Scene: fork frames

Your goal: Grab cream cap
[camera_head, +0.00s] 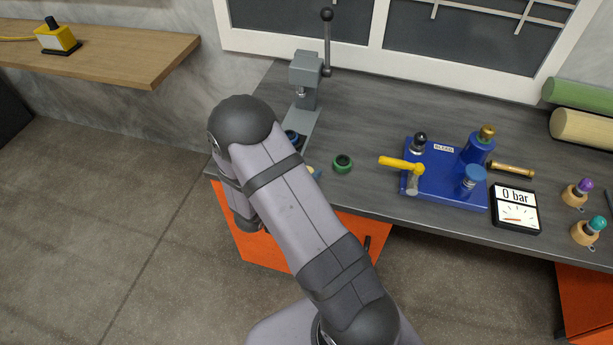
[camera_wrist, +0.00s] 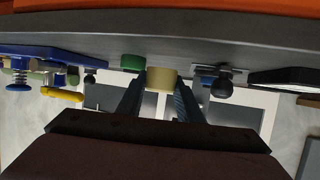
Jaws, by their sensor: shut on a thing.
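The cream cap (camera_wrist: 161,78) is in the middle of the wrist view, between the two fingers of my gripper (camera_wrist: 160,90). The fingers are shut on its sides. In the head view only a small cream edge (camera_head: 311,169) shows beside my arm, near the bench's front edge; my arm hides the rest and the gripper. A green ring-like cap (camera_head: 342,163) with a dark centre stands on the bench to the right of it. It also shows in the wrist view (camera_wrist: 133,62), just left of the cream cap.
A grey lever press (camera_head: 305,75) stands behind, with a blue ring (camera_head: 292,138) at its base. To the right are a blue valve board (camera_head: 440,183) with a yellow handle (camera_head: 400,163), and a gauge (camera_head: 515,209) reading 0 bar. Bare bench (camera_head: 370,120) lies between press and board.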

